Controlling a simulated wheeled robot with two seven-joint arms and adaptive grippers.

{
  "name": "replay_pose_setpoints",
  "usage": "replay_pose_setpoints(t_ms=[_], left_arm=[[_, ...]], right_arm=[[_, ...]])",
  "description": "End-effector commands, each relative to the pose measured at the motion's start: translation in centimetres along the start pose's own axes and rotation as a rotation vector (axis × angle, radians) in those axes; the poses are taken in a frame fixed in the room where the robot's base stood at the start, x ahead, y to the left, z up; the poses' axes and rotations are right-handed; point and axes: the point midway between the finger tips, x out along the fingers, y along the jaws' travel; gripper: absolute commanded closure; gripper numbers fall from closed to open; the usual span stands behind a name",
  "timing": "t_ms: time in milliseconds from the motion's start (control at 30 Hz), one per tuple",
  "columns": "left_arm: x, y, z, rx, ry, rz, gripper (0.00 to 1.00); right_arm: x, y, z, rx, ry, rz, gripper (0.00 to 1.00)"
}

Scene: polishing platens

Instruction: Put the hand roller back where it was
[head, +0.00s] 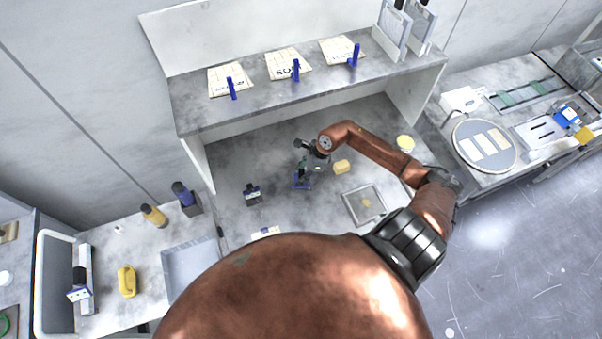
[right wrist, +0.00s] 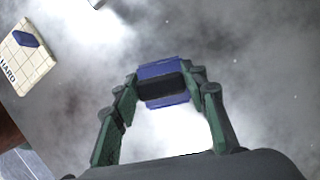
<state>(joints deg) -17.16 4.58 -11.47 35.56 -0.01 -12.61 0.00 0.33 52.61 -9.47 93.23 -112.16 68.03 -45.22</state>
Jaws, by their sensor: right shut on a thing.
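My right gripper (head: 304,168) reaches over the middle of the grey bench, below the shelf. In the right wrist view my right gripper (right wrist: 160,92) is shut, its green fingers on both sides of a dark grip. This belongs to a blue-framed tool, which I take for the hand roller (right wrist: 160,70). In the head view the hand roller (head: 302,182) shows as a blue shape under the fingers, partly hidden by them. I cannot tell whether it touches the bench. My left gripper is not in view.
Pads with blue holders line the shelf (head: 190,113) above. A round platen (head: 458,140) is at far right.

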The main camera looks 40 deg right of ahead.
Motion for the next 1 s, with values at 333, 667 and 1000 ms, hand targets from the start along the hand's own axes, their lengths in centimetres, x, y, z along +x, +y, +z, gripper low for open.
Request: replay_pose_setpoints(t_ms=[333, 667, 1000], left_arm=[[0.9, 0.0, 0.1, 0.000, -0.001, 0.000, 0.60], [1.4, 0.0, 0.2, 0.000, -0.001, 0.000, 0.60], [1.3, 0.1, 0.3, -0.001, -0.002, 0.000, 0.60]], right_arm=[[0.8, 0.0, -0.3, 0.000, 0.001, 0.001, 0.90], [1.5, 0.3, -0.9, 0.003, 0.008, 0.007, 0.58], [1.2, 0.1, -0.6, 0.001, 0.003, 0.002, 0.43]])
